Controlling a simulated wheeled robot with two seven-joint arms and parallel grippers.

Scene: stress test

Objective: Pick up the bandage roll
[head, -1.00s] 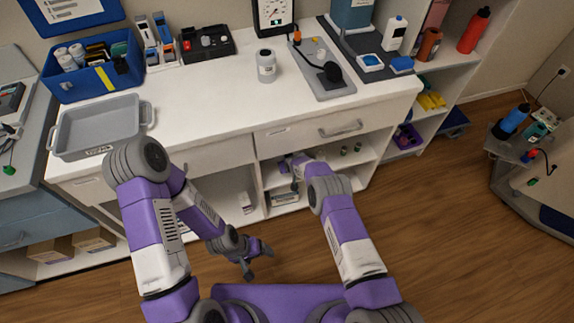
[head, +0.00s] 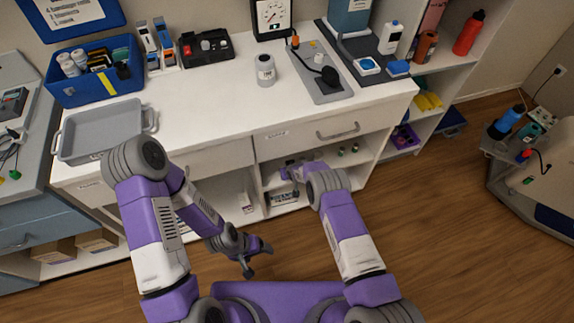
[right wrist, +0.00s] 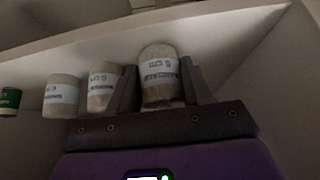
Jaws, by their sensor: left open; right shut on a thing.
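In the right wrist view, a beige bandage roll (right wrist: 159,75) with a white printed label stands upright between the two dark fingers of my right gripper (right wrist: 160,72), which is shut on it. Two similar rolls stand to its left, a nearer one (right wrist: 104,88) and one further left (right wrist: 63,95). Whether the held roll touches the shelf is hidden by the gripper. In the head view, my right gripper reaches into the open shelf under the counter, and its fingers are hard to make out. My left gripper (head: 256,259) is open and empty above the floor.
The shelf's pale boards and walls (right wrist: 245,60) close in above and to the right of my right gripper. A green item (right wrist: 9,101) stands at the far left. The counter (head: 210,100) above holds a grey tray (head: 103,128), a blue bin (head: 93,70) and a jar (head: 265,69).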

